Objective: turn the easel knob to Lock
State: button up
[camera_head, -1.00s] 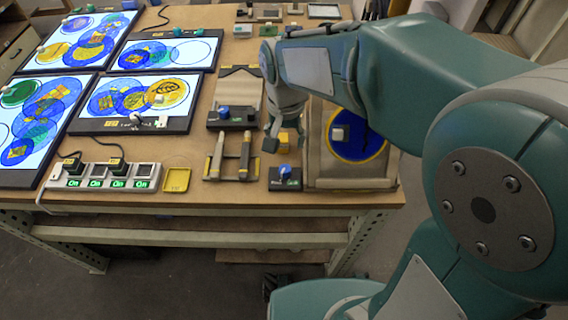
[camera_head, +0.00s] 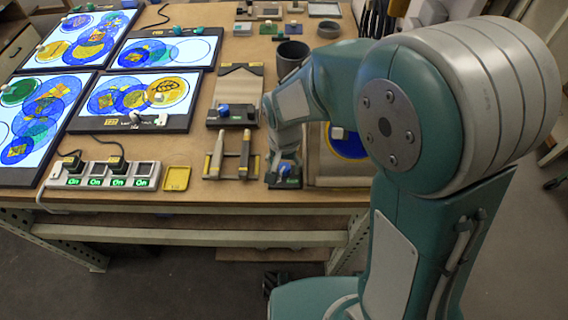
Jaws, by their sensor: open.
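The blue knob (camera_head: 284,170) sits on a small black block (camera_head: 291,184) with a small green label, near the front edge of the table. The label is too small to read. My gripper (camera_head: 284,163) is open and points down at the knob. Its dark fingers appear to be on either side of the knob; I cannot tell whether they touch it. The easel (camera_head: 316,165), with a blue, yellow-rimmed round pane (camera_head: 347,141), stands just right of the knob block and is partly hidden by my arm.
A power strip (camera_head: 105,178), a yellow tray (camera_head: 177,180) and several lit panels (camera_head: 70,118) fill the left. A dark grey cup (camera_head: 291,58) stands behind my arm.

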grip_shut()
jog(key=shift+n, duration=0.3)
jog(key=n, duration=1.1)
dwell(0.4)
jog(key=shift+n, duration=0.3)
